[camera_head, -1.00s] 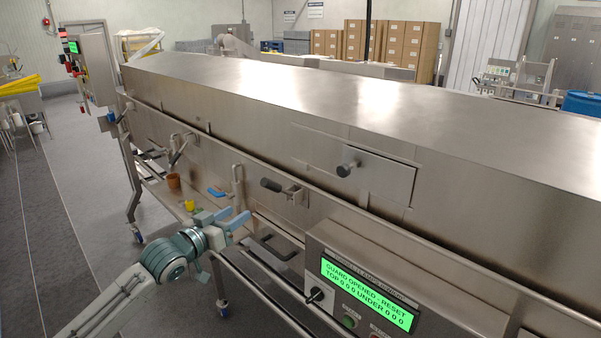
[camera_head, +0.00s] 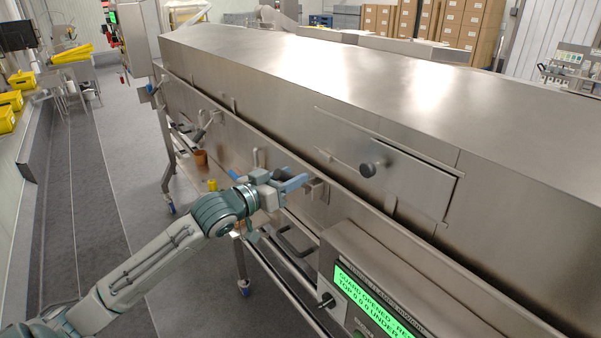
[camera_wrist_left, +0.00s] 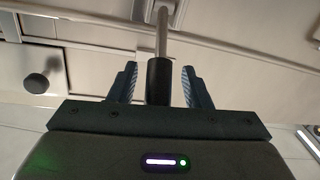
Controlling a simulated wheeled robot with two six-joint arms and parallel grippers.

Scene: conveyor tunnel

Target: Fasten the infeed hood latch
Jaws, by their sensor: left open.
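A latch on the hood side has a steel rod and a black grip (camera_wrist_left: 159,82). In the wrist view the grip stands between the two fingers of my left gripper (camera_wrist_left: 160,85), with a gap on each side. My left gripper (camera_head: 290,183) is open around it, not closed on it. In the head view the gripper covers the grip, and only the latch's steel bracket (camera_head: 316,189) shows beyond the fingers. Another latch lever (camera_head: 205,128) sits farther along the hood side. I cannot tell from labels which latch is the infeed one. My right gripper is not in view.
A hatch with a black knob (camera_head: 367,169) is on the hood (camera_head: 330,80), above right of my gripper. A control box with a green display (camera_head: 375,305) reading "GUARD OPENED" projects at lower right. An orange-brown cup (camera_head: 200,158) and yellow cup (camera_head: 212,185) stand left.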

